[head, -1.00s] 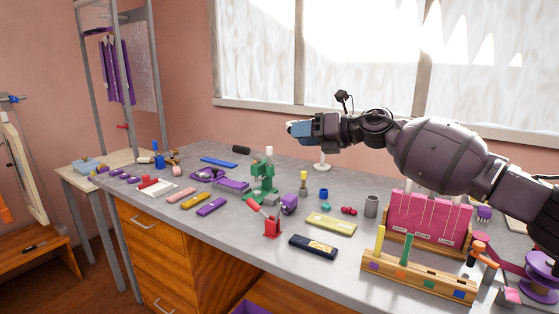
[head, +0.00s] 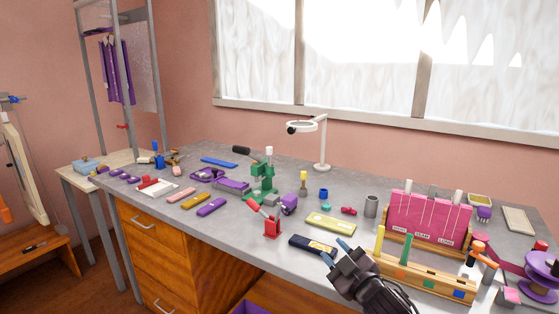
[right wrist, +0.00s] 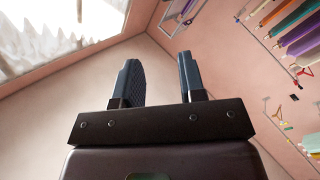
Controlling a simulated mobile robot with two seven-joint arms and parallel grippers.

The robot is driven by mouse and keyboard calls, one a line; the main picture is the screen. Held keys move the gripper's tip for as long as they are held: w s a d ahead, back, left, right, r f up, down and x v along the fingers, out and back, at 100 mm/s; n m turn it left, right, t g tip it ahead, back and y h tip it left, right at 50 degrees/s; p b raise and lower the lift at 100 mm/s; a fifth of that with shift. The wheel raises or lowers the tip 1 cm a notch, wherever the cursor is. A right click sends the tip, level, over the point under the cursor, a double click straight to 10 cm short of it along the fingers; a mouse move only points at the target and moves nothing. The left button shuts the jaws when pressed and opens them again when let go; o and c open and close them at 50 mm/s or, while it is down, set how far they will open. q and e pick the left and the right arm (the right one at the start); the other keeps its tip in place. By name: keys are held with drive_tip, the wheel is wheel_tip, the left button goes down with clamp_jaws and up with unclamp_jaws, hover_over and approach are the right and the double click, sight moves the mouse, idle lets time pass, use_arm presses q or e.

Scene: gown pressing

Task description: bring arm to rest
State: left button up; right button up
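The gripper is open and empty. My left gripper does not show in either view.
A wooden rack (head: 420,279) and a pink organiser (head: 430,217) stand right of the gripper. A dark flat case (head: 312,245) lies just left of it. A white magnifier lamp (head: 322,150) stands at the back. Many small tools cover the bench.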

drive_tip(key=s+d+f+m+g+h, duration=0.2)
drive_tip(key=s+d+f, duration=0.3)
drive_tip(key=s+f, duration=0.4)
drive_tip(key=s+d+f+m+g+h, duration=0.2)
drive_tip(key=s+d+f+m, duration=0.3)
drive_tip(key=s+f, duration=0.4)
drive_tip(key=s+d+f+m+g+h, duration=0.2)
drive_tip(key=s+d+f+m+h, duration=0.2)
drive_tip(key=s+f, duration=0.5)
drive_tip(key=s, duration=0.6)
drive_tip(key=shift+d+f, duration=0.35)
drive_tip(key=shift+d, duration=0.05)
